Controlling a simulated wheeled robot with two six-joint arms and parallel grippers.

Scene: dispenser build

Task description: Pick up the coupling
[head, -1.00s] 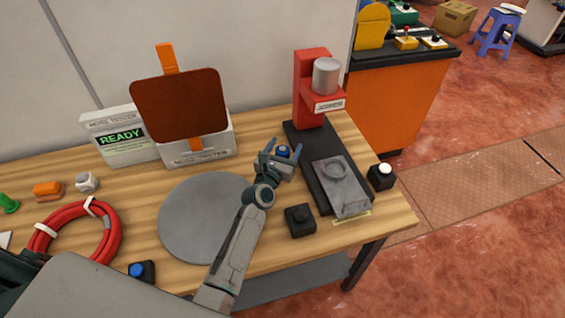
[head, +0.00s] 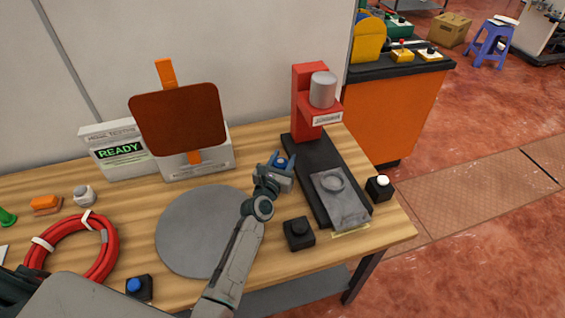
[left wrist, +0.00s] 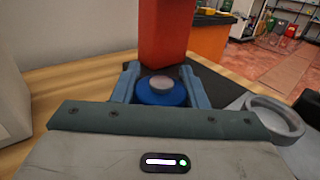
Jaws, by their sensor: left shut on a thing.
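The coupling, a round blue piece with a grey top, shows between my left gripper's fingers in the head view (head: 282,162) and in the left wrist view (left wrist: 162,90). My left gripper (head: 281,163) is shut on it, with one blue finger on each side. Its fingers also show in the left wrist view (left wrist: 161,88). The gripper is left of the press's dark base and beyond the grey disc. The coupling's underside is hidden, so I cannot tell whether it touches the table. My right gripper is not in view.
A red press (head: 308,105) stands behind, with a grey clamp plate (head: 341,208) on its dark base (head: 312,165). A grey round disc (head: 190,235), black button box (head: 298,234), white-button box (head: 379,187), red hose coil (head: 112,250) and READY tester (head: 120,152) share the wooden table.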

